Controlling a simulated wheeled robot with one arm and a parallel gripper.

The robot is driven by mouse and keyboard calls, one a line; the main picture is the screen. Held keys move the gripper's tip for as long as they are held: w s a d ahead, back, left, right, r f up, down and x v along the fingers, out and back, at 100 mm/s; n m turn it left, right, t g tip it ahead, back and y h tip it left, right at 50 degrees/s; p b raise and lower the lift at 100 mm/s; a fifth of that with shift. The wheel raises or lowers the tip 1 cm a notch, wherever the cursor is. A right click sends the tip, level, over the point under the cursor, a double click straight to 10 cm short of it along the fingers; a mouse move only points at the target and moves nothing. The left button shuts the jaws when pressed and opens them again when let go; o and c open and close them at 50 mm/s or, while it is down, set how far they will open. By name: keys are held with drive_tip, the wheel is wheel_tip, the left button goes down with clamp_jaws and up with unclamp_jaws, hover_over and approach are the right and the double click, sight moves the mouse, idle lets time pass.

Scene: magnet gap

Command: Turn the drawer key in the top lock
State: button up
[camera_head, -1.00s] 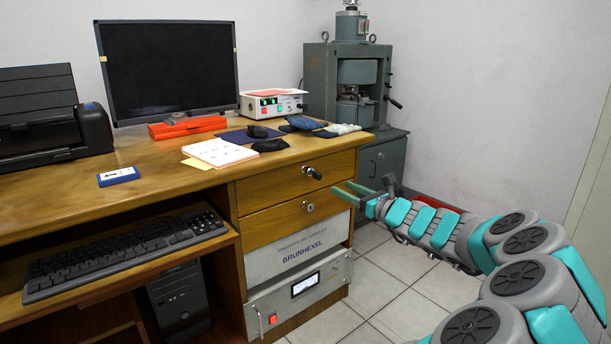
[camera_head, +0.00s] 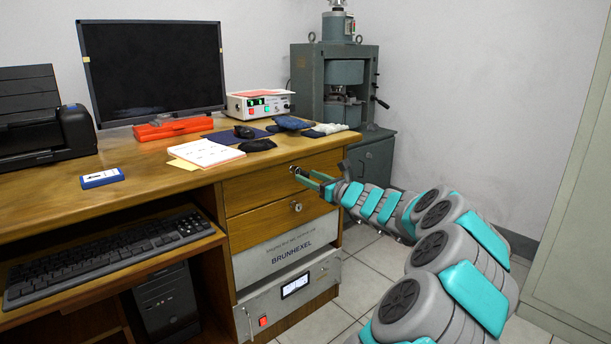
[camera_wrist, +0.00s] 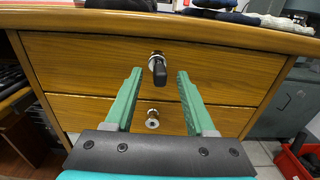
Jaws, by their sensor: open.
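The drawer key has a dark head and sits in the silver top lock of the upper wooden drawer (camera_wrist: 70,60). In the wrist view the key (camera_wrist: 159,72) hangs between the tips of my two green fingers, with a gap on each side. My gripper (camera_wrist: 159,74) is open and points at the drawer front. In the head view my gripper (camera_head: 304,176) has its fingertips at the top lock and partly covers the key there. I cannot tell how far the fingers reach past the key's head. A second lock (camera_wrist: 152,118) is on the lower drawer, with no key visible in it.
The desk top (camera_head: 135,165) overhangs just above the upper drawer. Below the drawers are a grey instrument panel (camera_head: 290,250) and a unit with a lit display. A red bin (camera_wrist: 298,160) stands on the floor at the right. A green press (camera_head: 345,75) stands behind.

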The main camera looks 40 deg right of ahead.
drive_tip(key=shift+c, duration=0.8)
drive_tip(key=c, duration=0.7)
clamp_jaws()
